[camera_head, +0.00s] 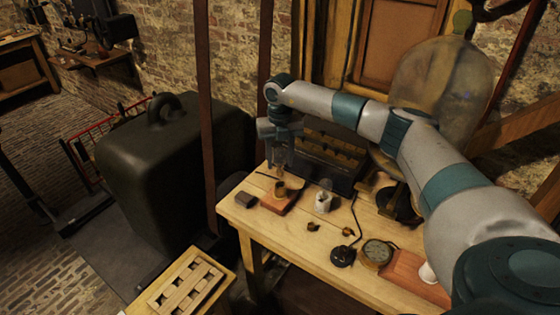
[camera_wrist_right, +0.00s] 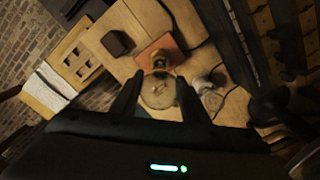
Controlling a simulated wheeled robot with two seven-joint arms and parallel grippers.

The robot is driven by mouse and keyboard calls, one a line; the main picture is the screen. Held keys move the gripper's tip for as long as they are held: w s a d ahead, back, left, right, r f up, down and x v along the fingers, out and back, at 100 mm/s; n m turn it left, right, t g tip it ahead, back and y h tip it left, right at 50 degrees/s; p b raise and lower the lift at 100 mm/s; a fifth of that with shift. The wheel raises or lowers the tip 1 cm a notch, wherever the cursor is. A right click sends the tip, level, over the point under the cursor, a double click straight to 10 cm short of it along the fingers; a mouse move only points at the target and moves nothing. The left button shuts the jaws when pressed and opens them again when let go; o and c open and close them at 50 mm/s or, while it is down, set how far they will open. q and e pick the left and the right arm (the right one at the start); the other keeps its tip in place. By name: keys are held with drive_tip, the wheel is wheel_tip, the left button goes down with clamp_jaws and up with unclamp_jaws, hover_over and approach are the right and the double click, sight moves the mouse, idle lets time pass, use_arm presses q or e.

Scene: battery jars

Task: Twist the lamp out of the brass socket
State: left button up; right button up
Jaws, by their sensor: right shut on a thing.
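My right gripper (camera_head: 281,163) points down over the brass socket (camera_head: 280,188), which stands on a reddish wooden base (camera_head: 279,203) near the left end of the workbench. In the right wrist view, the round, clear lamp (camera_wrist_right: 158,91) sits between the fingertips of my right gripper (camera_wrist_right: 161,88), which is shut on it. The brass socket (camera_wrist_right: 161,59) and its base (camera_wrist_right: 172,47) show just beyond the lamp. I cannot tell whether the lamp is still seated in the socket. My left gripper is not in view.
A small dark block (camera_head: 246,199) lies left of the base, and a whitish jar (camera_head: 323,199) stands to its right. A dark box (camera_head: 330,158) stands behind. A round dial (camera_head: 377,252) and small brass pieces (camera_head: 313,227) lie farther right. The bench front is mostly clear.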

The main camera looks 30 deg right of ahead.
drive_tip(key=shift+r, duration=0.7)
